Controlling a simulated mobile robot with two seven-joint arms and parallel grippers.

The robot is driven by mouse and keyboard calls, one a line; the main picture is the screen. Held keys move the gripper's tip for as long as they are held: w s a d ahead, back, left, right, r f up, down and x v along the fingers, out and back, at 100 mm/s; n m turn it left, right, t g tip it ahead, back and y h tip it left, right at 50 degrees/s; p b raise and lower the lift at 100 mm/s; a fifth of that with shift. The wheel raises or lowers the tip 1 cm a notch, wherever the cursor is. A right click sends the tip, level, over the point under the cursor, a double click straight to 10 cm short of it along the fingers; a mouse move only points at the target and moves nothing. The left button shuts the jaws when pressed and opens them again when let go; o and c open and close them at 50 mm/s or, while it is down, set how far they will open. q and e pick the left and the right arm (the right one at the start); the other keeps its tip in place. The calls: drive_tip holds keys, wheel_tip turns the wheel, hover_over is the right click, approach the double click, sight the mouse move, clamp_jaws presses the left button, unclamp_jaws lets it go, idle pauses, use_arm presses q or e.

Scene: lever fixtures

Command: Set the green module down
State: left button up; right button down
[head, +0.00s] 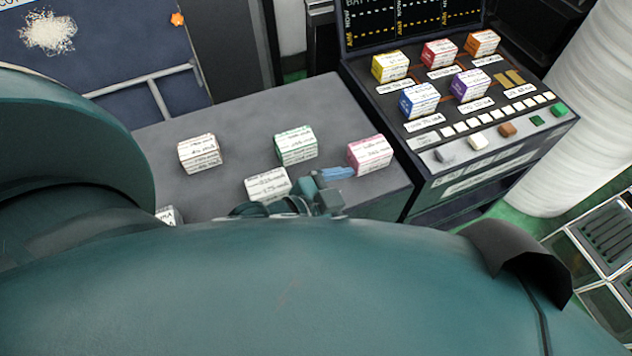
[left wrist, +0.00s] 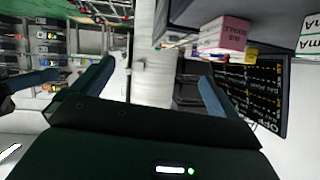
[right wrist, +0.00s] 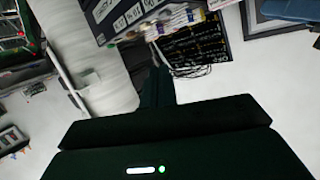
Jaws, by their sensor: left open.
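The green module (head: 296,146) is a white-sided box with a green edge, resting on the grey table top (head: 250,120) in the head view. Part of a green-edged box, seemingly the same one, shows at the right edge of the left wrist view (left wrist: 311,35). My left gripper (head: 330,178) has blue fingertips and is just nearer than the green module, between a white module and the pink module. In the left wrist view its fingers (left wrist: 155,90) are spread with nothing between them. My right gripper (right wrist: 158,88) shows only in its wrist view, dark fingers together and empty.
The pink module (head: 370,154), a white module (head: 267,185) and a brown-edged module (head: 200,153) stand around the green one. A dark console (head: 450,120) at right holds yellow, red, orange, blue and purple modules. My arm covers the near table edge.

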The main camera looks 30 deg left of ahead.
use_arm(q)
drive_tip(key=s+a+r+n+t+y, duration=0.2)
drive_tip(key=s+a+n+t, duration=0.1)
drive_tip(key=s+a+n, duration=0.1)
drive_tip(key=shift+a+r+n+y, duration=0.4)
drive_tip(key=shift+a+n, duration=0.4)
